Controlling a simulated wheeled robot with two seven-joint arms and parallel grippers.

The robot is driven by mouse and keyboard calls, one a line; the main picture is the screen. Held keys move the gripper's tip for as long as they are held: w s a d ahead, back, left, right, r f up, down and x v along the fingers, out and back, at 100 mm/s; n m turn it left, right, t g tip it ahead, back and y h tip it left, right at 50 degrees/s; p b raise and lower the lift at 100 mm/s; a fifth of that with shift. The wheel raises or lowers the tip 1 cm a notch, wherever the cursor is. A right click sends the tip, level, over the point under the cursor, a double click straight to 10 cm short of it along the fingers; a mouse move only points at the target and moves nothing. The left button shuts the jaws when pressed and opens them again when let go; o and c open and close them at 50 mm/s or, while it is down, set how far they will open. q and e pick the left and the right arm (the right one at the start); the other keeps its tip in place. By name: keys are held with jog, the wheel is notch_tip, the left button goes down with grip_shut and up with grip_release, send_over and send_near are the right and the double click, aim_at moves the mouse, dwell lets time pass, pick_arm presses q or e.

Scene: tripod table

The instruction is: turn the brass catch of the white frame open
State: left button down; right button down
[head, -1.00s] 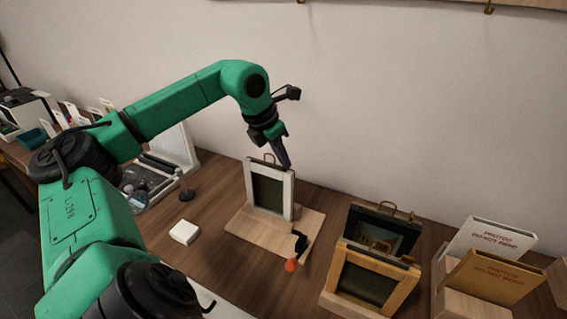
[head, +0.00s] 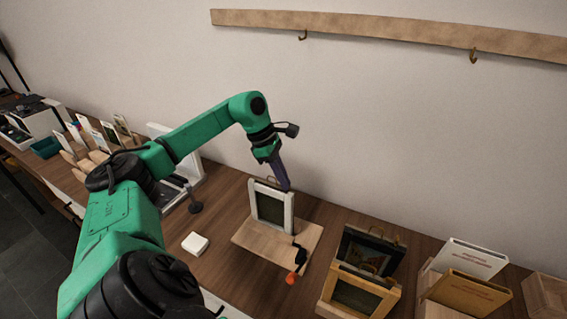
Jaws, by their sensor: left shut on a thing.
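The white frame (head: 289,211) stands upright on a light wooden board (head: 258,238), its dark green panel (head: 270,208) facing me. My left gripper (head: 286,187) points down at the top right corner of the frame, its fingers closed there. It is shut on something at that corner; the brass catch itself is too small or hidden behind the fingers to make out. A brass-coloured loop (head: 268,180) shows at the frame's top edge. My right gripper is not in view.
A wooden frame (head: 357,292) and a dark picture (head: 371,250) stand to the right, with boxes beyond. A white block (head: 195,243) lies at the left. A hook rail (head: 400,32) is on the wall.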

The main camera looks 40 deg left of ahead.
pick_arm(q)
jog(key=shift+w+m+g+p, duration=0.15)
jog(key=shift+m+g+p, duration=0.25)
jog(key=shift+m+p, duration=0.6)
jog(key=c, duration=1)
grip_release()
jog(key=b+v, duration=0.1)
jog(key=v, duration=0.5)
jog(key=shift+a+r, duration=0.1)
jog(key=shift+a, duration=0.05)
jog(key=p+v, duration=0.1)
jog(key=v, duration=0.7)
jog(key=shift+a+r, duration=0.1)
